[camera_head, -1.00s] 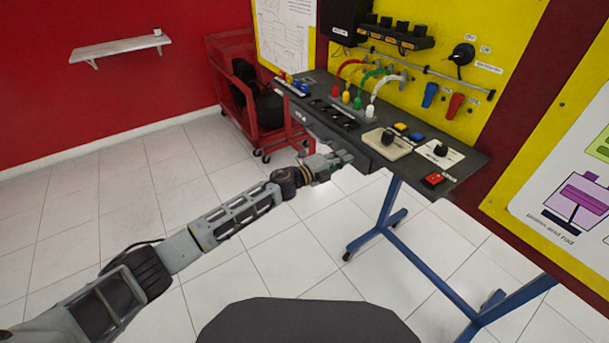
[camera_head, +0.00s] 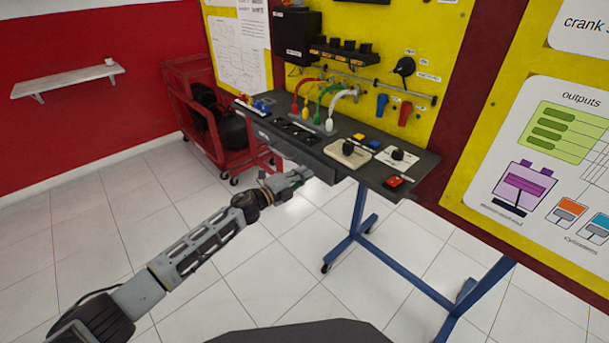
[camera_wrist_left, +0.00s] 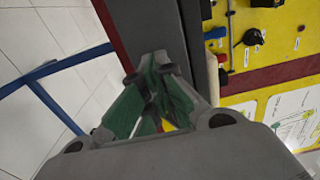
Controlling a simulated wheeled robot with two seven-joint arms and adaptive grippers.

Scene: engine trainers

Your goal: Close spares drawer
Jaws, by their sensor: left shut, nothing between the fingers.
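The spares drawer (camera_head: 312,160) is a grey box under the front edge of the dark grey bench (camera_head: 408,181). How far it stands out is hard to tell. My left gripper (camera_head: 304,173) is at the drawer's front, near its right part, and hides some of it. Whether they touch cannot be told. The left gripper's fingers (camera_wrist_left: 150,78) are shut and empty in the left wrist view, beside a grey panel (camera_wrist_left: 150,25). My right gripper is not in view.
A red cart (camera_head: 180,110) with dark items stands left of the bench. Blue bench legs (camera_head: 358,215) reach the white tiled floor. Switches, coloured cables and a beige plate (camera_head: 343,155) sit on the bench top. The floor in front is clear.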

